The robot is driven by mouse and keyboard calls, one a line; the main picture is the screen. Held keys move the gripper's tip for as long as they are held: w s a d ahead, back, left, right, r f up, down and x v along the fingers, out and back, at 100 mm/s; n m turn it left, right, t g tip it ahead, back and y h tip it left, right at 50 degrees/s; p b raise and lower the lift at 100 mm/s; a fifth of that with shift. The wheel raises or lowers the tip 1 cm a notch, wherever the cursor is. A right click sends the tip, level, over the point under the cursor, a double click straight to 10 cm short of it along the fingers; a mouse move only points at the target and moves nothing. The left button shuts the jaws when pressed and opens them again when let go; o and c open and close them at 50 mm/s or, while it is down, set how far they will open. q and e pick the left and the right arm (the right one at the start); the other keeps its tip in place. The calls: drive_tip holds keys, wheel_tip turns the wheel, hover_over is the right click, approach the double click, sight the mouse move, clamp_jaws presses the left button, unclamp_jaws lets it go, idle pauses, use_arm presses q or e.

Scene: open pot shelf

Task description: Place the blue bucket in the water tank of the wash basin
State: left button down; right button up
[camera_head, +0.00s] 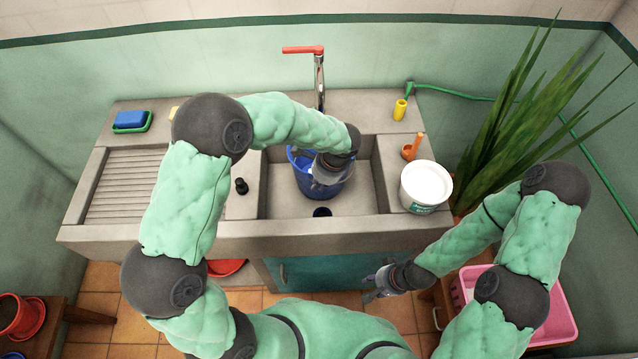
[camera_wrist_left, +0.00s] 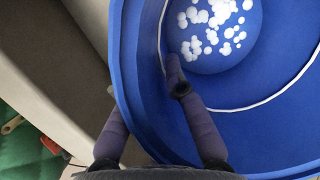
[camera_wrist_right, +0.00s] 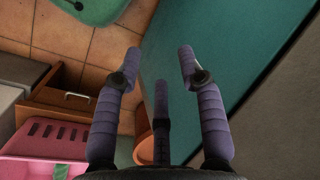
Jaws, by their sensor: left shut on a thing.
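The blue bucket (camera_head: 318,186) is inside the water tank (camera_head: 375,200) of the stone wash basin, towards its left side. My left gripper (camera_head: 328,170) reaches down over it and is shut on its wall. In the left wrist view the bucket (camera_wrist_left: 260,122) fills the right side, with a finger inside the rim and another outside; white foam dots lie on its bottom. I cannot tell whether the bucket's base touches the tank floor. My right gripper (camera_head: 374,290) is open and empty in front of the basin; it also shows in the right wrist view (camera_wrist_right: 158,65).
A red-handled tap (camera_head: 318,75) rises behind the tank. A white tub (camera_head: 425,186) and an orange item (camera_head: 410,150) stand on the right ledge. A ribbed drainboard (camera_head: 125,185) is at the left. A pink crate (camera_head: 560,320) and a plant (camera_head: 510,120) stand at the right.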

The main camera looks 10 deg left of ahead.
use_arm(q)
drive_tip(key=shift+r, duration=0.15)
drive_tip(key=shift+f, duration=0.35)
drive_tip(key=shift+f+b, duration=0.25)
drive_tip(key=shift+b, duration=0.1)
drive_tip(key=c, duration=1.3)
unclamp_jaws()
drive_tip(key=shift+r, duration=0.1)
drive_tip(key=shift+r, duration=0.25)
drive_tip(key=p+v, duration=0.4)
drive_tip(key=v, duration=0.8)
drive_tip(key=shift+r, duration=0.3)
